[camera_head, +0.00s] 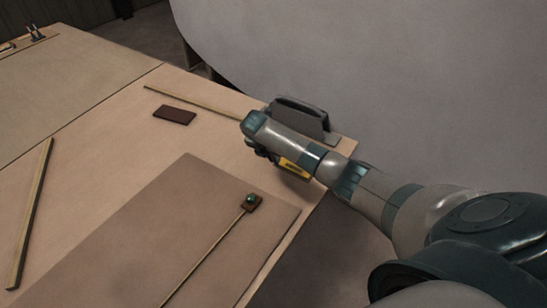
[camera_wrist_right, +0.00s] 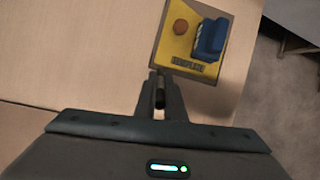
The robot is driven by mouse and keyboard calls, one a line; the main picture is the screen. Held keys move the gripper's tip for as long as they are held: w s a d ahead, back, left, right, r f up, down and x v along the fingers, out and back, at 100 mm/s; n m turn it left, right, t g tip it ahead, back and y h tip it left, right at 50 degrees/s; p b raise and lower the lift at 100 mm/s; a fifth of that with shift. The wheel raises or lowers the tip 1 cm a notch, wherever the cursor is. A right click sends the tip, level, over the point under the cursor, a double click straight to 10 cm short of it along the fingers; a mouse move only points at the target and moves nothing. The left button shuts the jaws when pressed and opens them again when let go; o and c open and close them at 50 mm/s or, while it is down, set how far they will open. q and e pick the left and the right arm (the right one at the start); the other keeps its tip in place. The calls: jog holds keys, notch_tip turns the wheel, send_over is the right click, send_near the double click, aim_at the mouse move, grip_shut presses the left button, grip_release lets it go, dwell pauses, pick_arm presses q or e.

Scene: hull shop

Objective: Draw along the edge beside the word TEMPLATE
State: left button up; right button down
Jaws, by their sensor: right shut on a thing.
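A yellow plate (camera_wrist_right: 177,48) with the word TEMPLATE (camera_wrist_right: 188,64) along its near edge lies on the tabletop in the right wrist view. A blue block (camera_wrist_right: 211,38) and a brown round spot (camera_wrist_right: 180,27) are on it. In the head view only a yellow sliver (camera_head: 293,168) shows beside my arm. My right gripper (camera_wrist_right: 160,92) is shut on a small dark pen-like thing (camera_wrist_right: 160,100), seen nearly end-on. Its fingers appear just short of the plate's lettered edge; whether the tip touches the table is unclear. My left gripper is not in view.
A dark grey handled object (camera_head: 300,118) stands behind my right gripper. The table ends at the right.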

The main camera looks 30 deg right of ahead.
jog(key=shift+f, duration=0.35)
dwell(0.7)
jog(key=shift+p, duration=0.35)
dwell(1.7)
dwell(0.3)
jog(key=shift+s+d+p, duration=0.25)
jog(key=shift+s+p, duration=0.4)
jog(key=shift+p, duration=0.3)
jog(key=shift+s+d+p, duration=0.15)
jog(key=shift+s+p, duration=0.1)
jog(key=shift+p, duration=0.15)
jog(key=shift+s+d+p, duration=0.15)
jog(key=shift+s+p, duration=0.25)
jog(key=shift+p, duration=0.05)
jog(key=shift+s, duration=0.1)
